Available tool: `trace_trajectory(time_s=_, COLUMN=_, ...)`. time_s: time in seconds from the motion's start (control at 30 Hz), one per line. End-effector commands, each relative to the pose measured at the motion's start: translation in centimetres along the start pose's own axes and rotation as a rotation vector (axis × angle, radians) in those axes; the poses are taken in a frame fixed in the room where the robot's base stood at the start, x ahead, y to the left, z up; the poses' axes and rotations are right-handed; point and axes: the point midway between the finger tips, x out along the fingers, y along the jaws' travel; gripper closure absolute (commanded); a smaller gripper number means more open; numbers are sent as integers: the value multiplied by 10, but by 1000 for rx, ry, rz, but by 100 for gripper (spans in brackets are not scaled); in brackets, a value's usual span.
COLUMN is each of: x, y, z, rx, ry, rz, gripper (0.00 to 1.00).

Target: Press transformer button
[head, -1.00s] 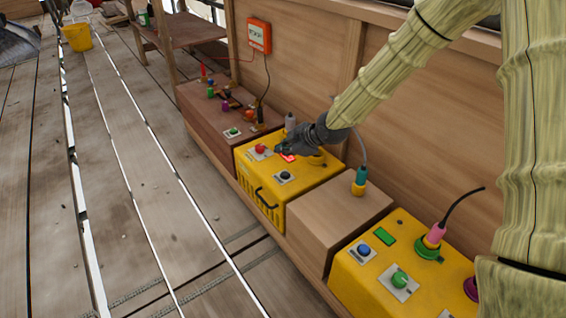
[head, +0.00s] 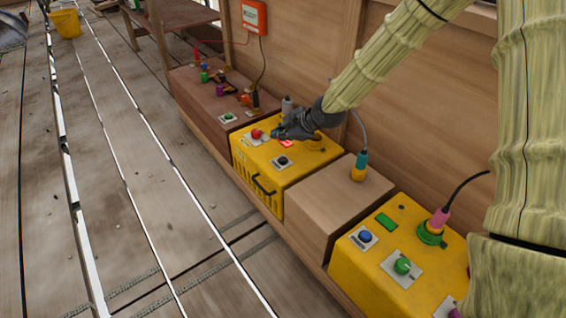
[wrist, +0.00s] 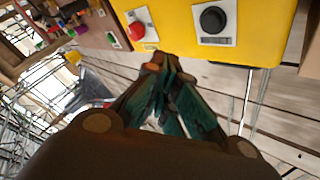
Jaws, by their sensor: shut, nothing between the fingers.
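A yellow box (head: 258,175) stands in the middle of the row along the wall. On its top are a red button (head: 257,133) on a white plate, a black button (head: 283,160) on a pale plate and a lit red display. My gripper (head: 274,135) is shut and empty over this box, just right of the red button; I cannot tell if it touches anything. In the wrist view the shut fingertips (wrist: 166,62) appear below and between the red button (wrist: 136,30) and the black button (wrist: 212,19). I cannot tell which yellow box is the transformer.
A second yellow box (head: 355,268) at front right has a blue button (head: 365,236), a green button (head: 403,265) and a plugged cable. A wooden block (head: 315,200) sits between the boxes. A brown box (head: 200,105) stands behind.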

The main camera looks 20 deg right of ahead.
Motion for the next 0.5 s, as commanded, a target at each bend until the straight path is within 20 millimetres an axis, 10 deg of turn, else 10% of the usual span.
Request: trace_trajectory(time_s=0.5, x=39, y=-28, z=27, rx=0, ry=0, rz=-2, gripper=100)
